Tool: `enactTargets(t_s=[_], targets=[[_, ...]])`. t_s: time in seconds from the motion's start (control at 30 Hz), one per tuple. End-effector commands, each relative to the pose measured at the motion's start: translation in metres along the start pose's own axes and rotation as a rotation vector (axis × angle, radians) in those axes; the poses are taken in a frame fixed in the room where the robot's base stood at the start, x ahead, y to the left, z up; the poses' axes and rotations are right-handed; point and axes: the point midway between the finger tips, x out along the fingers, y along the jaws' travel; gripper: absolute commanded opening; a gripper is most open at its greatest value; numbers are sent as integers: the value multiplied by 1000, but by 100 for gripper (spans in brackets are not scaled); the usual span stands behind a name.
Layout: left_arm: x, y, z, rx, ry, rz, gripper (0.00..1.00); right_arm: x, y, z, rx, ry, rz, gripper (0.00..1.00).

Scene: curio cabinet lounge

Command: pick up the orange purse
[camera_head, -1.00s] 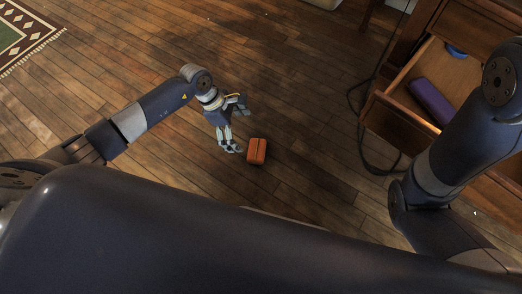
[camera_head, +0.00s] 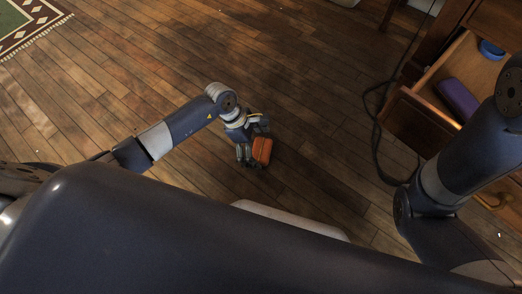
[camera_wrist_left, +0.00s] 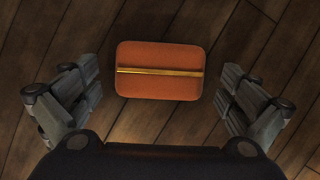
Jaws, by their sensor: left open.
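The orange purse (camera_head: 262,150) is a small rounded box on the wooden floor, with a gold strip across its middle. In the left wrist view the purse (camera_wrist_left: 160,84) lies between the two spread fingers, with a gap on each side. My left gripper (camera_head: 252,160) is open and empty at the purse; it also shows in the left wrist view (camera_wrist_left: 160,98). In the head view its fingers partly cover the purse's left side. My right arm shows at the right edge of the head view, but its gripper is out of view.
An open wooden drawer (camera_head: 412,108) at the right holds a purple case (camera_head: 458,100) and a blue round thing (camera_head: 491,49). A dark cable (camera_head: 376,135) lies on the floor beside it. A patterned rug (camera_head: 25,22) is at the top left. The floor around the purse is clear.

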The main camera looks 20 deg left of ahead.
Motion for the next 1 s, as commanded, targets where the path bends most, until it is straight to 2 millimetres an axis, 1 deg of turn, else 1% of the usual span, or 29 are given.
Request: enactTargets(t_s=[0.17,0.2,0.27,0.3,0.4,0.77,0.87,1.0], targets=[[-1,0,0,0,1,1,100,0,0,0,0,0,0,66],[-1,0,0,0,1,1,95,0,0,0,0,0,0,66],[-1,0,0,0,1,1,82,0,0,0,0,0,0,66],[-1,0,0,0,1,1,73,0,0,0,0,0,0,66],[-1,0,0,0,1,1,53,0,0,0,0,0,0,66],[-1,0,0,0,1,0,53,1,0,1,0,-1,0,66],[-4,1,0,-1,2,0,53,3,1,2,0,-1,0,66],[-13,3,0,-3,3,3,53,8,2,4,0,-1,0,66]])
